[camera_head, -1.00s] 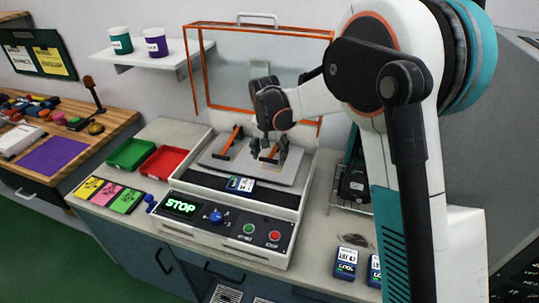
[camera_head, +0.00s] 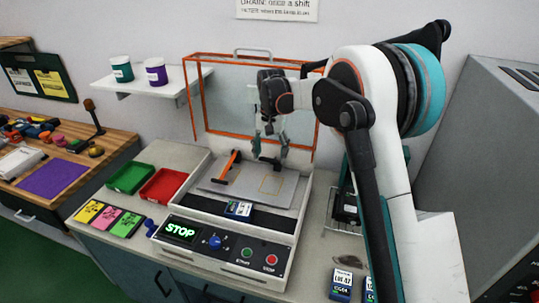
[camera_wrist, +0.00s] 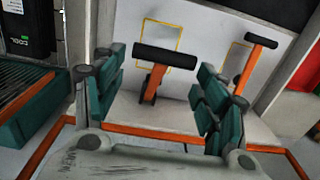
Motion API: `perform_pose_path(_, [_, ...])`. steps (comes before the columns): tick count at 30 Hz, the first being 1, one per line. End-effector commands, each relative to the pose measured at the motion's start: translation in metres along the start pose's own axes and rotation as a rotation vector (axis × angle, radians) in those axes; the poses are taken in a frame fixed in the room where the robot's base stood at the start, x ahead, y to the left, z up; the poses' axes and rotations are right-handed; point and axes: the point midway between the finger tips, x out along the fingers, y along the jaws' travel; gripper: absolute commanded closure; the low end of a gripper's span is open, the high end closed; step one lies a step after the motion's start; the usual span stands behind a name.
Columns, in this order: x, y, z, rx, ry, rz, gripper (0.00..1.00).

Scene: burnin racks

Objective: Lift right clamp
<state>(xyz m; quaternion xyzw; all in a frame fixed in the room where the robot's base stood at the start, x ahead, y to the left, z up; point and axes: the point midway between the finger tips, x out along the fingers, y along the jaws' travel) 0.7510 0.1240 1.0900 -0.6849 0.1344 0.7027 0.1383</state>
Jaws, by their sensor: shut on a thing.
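The right clamp has a black crossbar handle on an orange arm. Its bar shows in the head view (camera_head: 268,161) between the fingertips, and in the wrist view (camera_wrist: 165,57) between the teal finger pads. My gripper (camera_head: 270,154) is shut on this clamp, above the right part of the grey plate (camera_head: 215,187). It also shows in the wrist view (camera_wrist: 160,85). The left clamp (camera_head: 230,166), also orange with a black bar, stands tilted up to the left, apart from my gripper. The right clamp's base is partly hidden in the head view.
An orange-framed clear cover (camera_head: 195,100) stands open behind the plate. The control panel with STOP display (camera_head: 180,231) is in front. Green (camera_head: 130,177) and red (camera_head: 162,186) trays lie left. A shelf (camera_head: 150,87) with two jars is at upper left.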

Motion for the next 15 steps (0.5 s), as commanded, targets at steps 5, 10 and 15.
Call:
perform_pose_path(5, [-0.0004,0.0004,-0.0039,0.002,0.007,-0.001,0.77])
perform_pose_path(10, [-0.0001,0.0005,-0.0041,0.002,0.007,-0.001,0.77])
perform_pose_path(15, [0.0001,0.0007,-0.0039,0.002,0.006,0.0,0.19])
